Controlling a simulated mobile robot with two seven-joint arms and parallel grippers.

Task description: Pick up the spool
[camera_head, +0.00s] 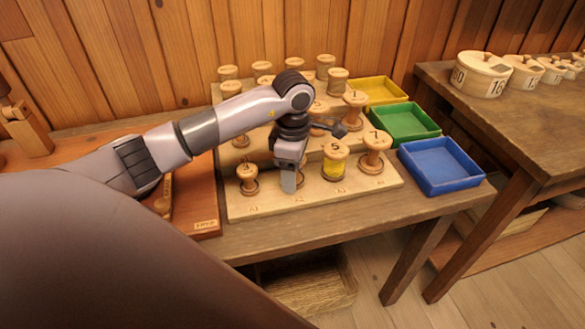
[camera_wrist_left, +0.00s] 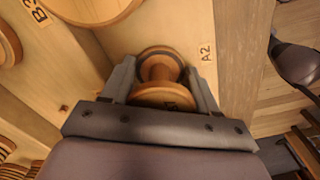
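A turned wooden spool stands at the spot marked A2 on the stepped wooden rack (camera_head: 300,200). In the left wrist view this spool (camera_wrist_left: 160,68) is between the two fingers, its round flanges and narrow core visible. My left gripper (camera_head: 289,185) points down at the rack's front row in the head view and hides most of that spool. In the wrist view the left gripper (camera_wrist_left: 162,82) is open, one finger on each side of the spool. Whether a finger touches a flange is unclear.
More spools stand behind. Yellow (camera_head: 378,91), green (camera_head: 405,122) and blue (camera_head: 441,166) trays lie to the right. Lidded round boxes (camera_head: 481,75) stand on another table.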

